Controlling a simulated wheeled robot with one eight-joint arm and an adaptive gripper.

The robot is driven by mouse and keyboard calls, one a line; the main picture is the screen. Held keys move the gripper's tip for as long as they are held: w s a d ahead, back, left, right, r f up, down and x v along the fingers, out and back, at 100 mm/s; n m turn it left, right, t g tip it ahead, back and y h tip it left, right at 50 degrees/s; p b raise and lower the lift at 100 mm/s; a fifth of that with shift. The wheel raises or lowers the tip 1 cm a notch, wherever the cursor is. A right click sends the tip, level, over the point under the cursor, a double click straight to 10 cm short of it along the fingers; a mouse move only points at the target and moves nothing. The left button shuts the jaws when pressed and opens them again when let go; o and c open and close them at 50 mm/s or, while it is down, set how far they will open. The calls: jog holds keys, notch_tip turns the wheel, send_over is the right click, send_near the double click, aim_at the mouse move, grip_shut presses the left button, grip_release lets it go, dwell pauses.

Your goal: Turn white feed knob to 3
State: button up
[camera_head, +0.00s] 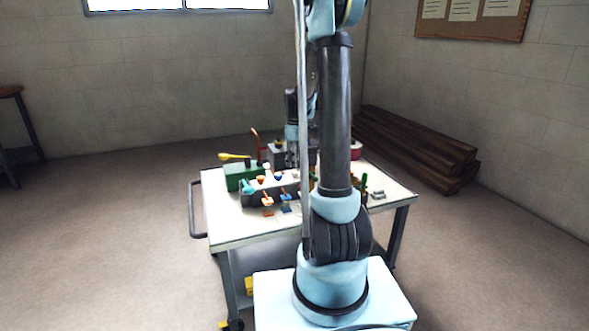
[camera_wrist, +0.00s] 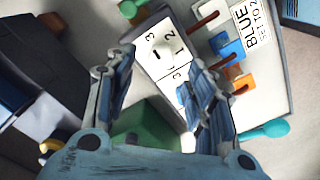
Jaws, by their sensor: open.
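In the wrist view a white knob (camera_wrist: 164,50) sits on a white dial plate (camera_wrist: 154,70) with the black digits 1, 2 and 3 around it. Which digit it points to I cannot tell. My gripper (camera_wrist: 163,60) is open, with one finger on each side of the plate in the picture. The knob shows between the fingertips, and I see no contact. In the head view my gripper (camera_head: 291,158) hangs over the far part of the table, partly behind my arm; the white knob cannot be made out there.
Blue (camera_wrist: 231,50) and orange (camera_wrist: 241,84) levers stand beside the dial, near a label (camera_wrist: 244,28) reading "BLUE SET TO 2". In the head view a green box (camera_head: 238,177) stands on the white table (camera_head: 232,228).

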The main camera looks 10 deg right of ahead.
aim_at(296, 172)
notch_tip(296, 172, up, 7)
dwell(0.3)
jog(key=s+r+m+t, duration=0.15)
jog(key=s+m, duration=0.45)
jog(key=s, duration=1.6)
jog(key=s+f+m, duration=0.2)
jog(key=s+f, duration=0.2)
jog(key=s, duration=0.3)
jog(key=s+f+m, duration=0.2)
jog(key=s+f, duration=0.2)
jog(key=s, duration=0.3)
jog(key=shift+s+a+m+t, duration=0.15)
jog(key=shift+s+m+t, duration=0.15)
jog(key=shift+t, duration=0.05)
